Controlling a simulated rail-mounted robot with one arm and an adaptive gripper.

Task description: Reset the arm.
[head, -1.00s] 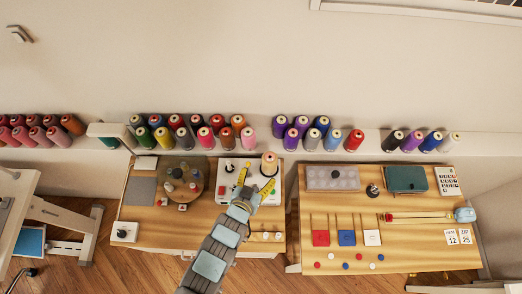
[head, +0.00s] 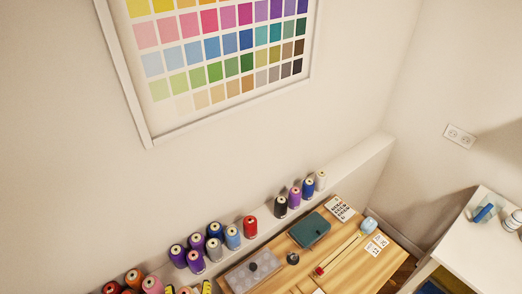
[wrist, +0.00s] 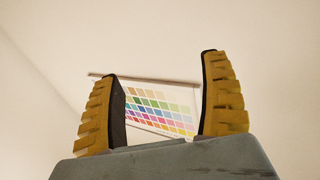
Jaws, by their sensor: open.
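My gripper (wrist: 163,68) is open and empty in the wrist view, with its two yellow ribbed fingers wide apart. Between and beyond them are only the pale wall and the framed colour chart (wrist: 160,105), well away from the fingertips. The rest of my arm is out of the head view.
The wooden worktable (head: 352,262) holds a grey tray (head: 240,279), a green case (head: 309,230) and a calculator (head: 338,208). Thread spools (head: 251,226) line the wall ledge. A white table (head: 477,250) stands at right. The colour chart (head: 220,55) hangs above. The wall between is clear.

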